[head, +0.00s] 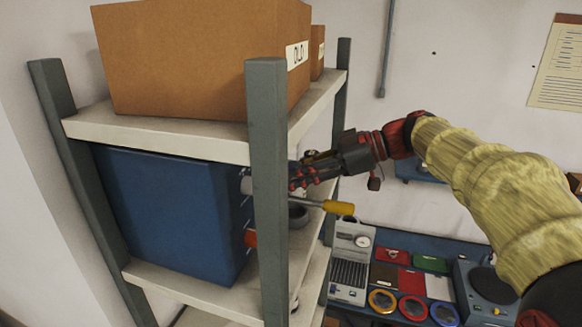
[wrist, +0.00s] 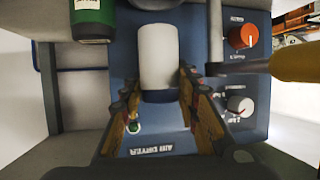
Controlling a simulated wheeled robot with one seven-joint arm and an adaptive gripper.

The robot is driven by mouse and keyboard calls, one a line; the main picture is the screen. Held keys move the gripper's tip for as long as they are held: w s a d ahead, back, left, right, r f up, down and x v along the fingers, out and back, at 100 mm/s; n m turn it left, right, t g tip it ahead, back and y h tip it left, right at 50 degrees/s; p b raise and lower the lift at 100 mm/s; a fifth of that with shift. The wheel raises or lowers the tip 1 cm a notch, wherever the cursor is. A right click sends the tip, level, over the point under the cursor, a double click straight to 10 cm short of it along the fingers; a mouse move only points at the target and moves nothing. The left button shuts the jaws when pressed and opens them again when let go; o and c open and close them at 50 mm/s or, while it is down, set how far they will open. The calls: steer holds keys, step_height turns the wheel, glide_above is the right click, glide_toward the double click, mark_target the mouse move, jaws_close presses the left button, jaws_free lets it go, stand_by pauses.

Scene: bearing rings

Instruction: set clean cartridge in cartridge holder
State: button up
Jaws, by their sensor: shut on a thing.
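My gripper (head: 296,176) reaches in from the right between the shelf boards, partly behind the front post. In the wrist view my gripper (wrist: 160,88) has its two fingers around a white cylindrical cartridge (wrist: 160,52) with a dark band at one end. The cartridge is in front of the blue air dryer panel (wrist: 185,128); a pale bit of it (head: 246,186) shows beside the post in the head view. The blue air dryer box (head: 170,215) stands on the middle shelf. I cannot tell whether the cartridge touches the panel or a holder there.
A red knob (wrist: 243,37) and a grey knob (wrist: 239,106) are right of the cartridge. A yellow-handled tool (head: 338,207) lies close below my gripper. The grey shelf post (head: 267,200) blocks part of the view.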

mark_target(292, 192)
steer(key=shift+f+b, duration=0.3)
steer(key=shift+f, duration=1.45)
steer(key=shift+b, duration=1.35)
steer(key=shift+f+b, duration=0.6)
steer(key=shift+b, duration=0.1)
steer(key=o, duration=0.9)
steer(key=shift+v, duration=5.55)
steer(key=shift+s+f, duration=0.1)
